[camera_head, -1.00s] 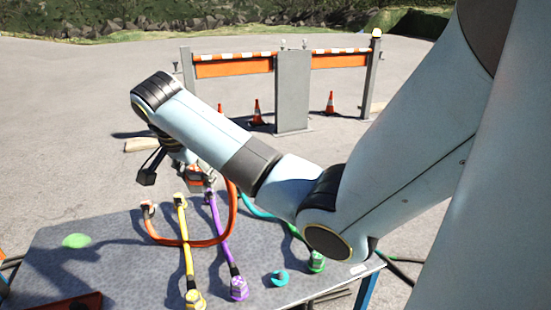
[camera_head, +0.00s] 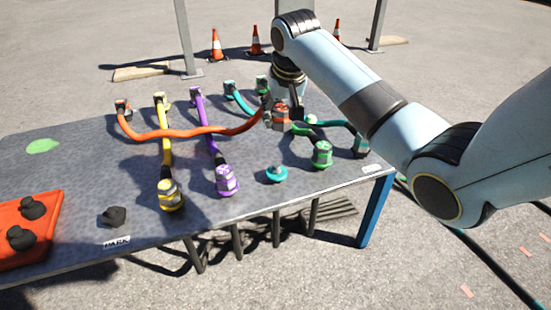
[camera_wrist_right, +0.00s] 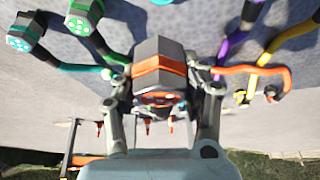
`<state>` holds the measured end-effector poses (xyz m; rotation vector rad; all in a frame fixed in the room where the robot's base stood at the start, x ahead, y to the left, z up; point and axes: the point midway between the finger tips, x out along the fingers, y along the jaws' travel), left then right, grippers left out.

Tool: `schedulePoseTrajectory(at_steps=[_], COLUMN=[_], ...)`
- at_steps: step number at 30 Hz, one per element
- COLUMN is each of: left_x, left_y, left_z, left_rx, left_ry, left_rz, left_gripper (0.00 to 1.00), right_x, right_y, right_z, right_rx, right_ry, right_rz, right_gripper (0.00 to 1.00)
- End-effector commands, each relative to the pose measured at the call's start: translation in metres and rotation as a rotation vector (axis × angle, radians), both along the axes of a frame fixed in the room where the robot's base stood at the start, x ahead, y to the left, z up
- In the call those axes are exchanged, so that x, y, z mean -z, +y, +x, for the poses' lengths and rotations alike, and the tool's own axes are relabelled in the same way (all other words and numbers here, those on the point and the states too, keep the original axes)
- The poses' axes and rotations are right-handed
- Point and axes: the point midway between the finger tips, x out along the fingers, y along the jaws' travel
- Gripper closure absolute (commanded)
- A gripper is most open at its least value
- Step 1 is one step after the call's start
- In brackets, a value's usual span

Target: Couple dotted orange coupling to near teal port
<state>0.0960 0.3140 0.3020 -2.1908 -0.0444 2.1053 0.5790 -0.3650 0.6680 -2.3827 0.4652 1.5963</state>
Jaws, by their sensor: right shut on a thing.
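My right gripper (camera_head: 282,112) is shut on the orange coupling (camera_head: 281,119) and holds it over the right part of the table. In the right wrist view the orange coupling (camera_wrist_right: 160,68) sits between the fingers, with dots on its end face. Its orange cable (camera_head: 190,131) runs left to an orange fitting at the back left. The near teal port (camera_head: 277,173) is a low round piece near the table's front edge, apart from the coupling and nearer the front. My left gripper is not in view.
A green coupling (camera_head: 322,155) and a teal coupling (camera_head: 361,146) stand right of the teal port. Purple (camera_head: 227,180) and yellow (camera_head: 170,195) couplings stand left. An orange tray (camera_head: 45,206) holds black caps; another black cap (camera_head: 113,216) lies near the PARK label.

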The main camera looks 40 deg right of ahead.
Motion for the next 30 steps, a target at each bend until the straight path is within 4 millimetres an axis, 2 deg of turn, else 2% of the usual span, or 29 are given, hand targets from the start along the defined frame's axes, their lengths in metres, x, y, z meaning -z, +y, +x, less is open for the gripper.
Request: schedulePoseTrajectory(at_steps=[1,3,6,11,20,30], left_x=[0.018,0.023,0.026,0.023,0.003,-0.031], left_y=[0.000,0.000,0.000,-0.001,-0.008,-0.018], left_z=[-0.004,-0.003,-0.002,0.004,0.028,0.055], left_rx=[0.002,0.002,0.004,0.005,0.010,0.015], left_ry=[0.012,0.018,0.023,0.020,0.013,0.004], left_rz=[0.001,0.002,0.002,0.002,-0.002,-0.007], left_gripper=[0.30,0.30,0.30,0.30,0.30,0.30], right_x=[0.027,0.038,0.047,0.049,0.058,0.070], right_y=[0.002,0.004,0.006,0.007,0.007,0.006], right_z=[0.002,0.005,0.008,0.010,0.009,0.009], right_rx=[-0.042,-0.094,-0.141,-0.164,-0.162,-0.162], right_ry=[0.005,0.005,0.003,-0.001,0.001,0.000], right_rz=[-0.004,-0.011,-0.018,-0.020,-0.021,-0.021], right_gripper=[0.95,0.95,0.95,0.95,0.95,0.95])
